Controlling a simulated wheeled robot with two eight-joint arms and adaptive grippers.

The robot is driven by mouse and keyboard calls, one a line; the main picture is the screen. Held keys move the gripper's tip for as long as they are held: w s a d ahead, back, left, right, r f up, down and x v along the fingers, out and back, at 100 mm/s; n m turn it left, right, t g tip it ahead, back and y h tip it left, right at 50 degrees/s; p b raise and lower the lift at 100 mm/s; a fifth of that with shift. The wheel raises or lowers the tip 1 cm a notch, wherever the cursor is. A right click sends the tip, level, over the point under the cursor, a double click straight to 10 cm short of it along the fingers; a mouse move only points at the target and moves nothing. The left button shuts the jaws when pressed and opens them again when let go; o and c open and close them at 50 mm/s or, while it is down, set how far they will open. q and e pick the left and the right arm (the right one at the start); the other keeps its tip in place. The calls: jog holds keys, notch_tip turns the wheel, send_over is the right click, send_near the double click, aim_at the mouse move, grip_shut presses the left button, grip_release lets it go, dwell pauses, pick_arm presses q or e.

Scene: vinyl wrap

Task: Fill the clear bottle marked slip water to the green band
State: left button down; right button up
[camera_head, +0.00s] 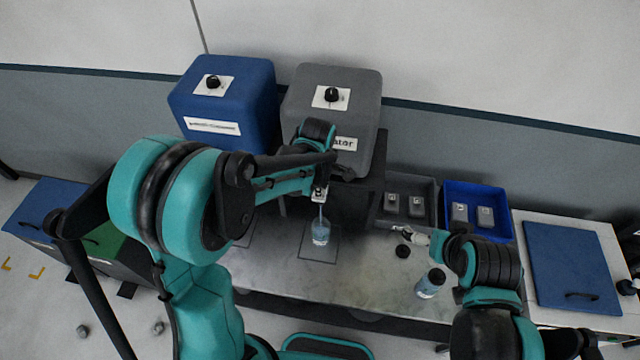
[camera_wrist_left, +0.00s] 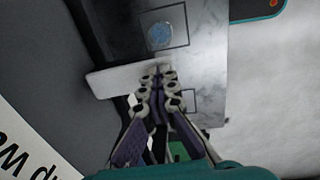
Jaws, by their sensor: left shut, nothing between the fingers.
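A clear bottle (camera_head: 320,233) with bluish contents stands upright in an outlined square on the counter, below the tap (camera_head: 319,194) of the grey tank (camera_head: 357,88). A thin pale streak runs from the tap down to the bottle. Its marking, green band and exact level are too small to read. The bottle also shows from above in the left wrist view (camera_wrist_left: 160,36). My left gripper (camera_wrist_left: 158,74) is shut and empty, its tips beside a pale bar (camera_wrist_left: 112,82). My right gripper (camera_head: 408,235) is over the counter right of the bottle, its jaws too small to judge.
A blue tank (camera_head: 225,100) stands left of the grey one. A black cap (camera_head: 403,251) and a second, dark-topped bottle (camera_head: 430,284) are on the counter's right. Behind are a grey bin (camera_head: 428,188) and a blue bin (camera_head: 500,190) with small containers. An empty outlined square (camera_wrist_left: 189,97) lies beside the bottle's.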

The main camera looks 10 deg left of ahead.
pick_arm(q)
jog(key=shift+r, duration=0.1)
dwell(0.7)
jog(key=shift+r+p, duration=0.45)
jog(key=shift+r, duration=0.25)
pick_arm(e)
jog(key=shift+r, duration=0.45)
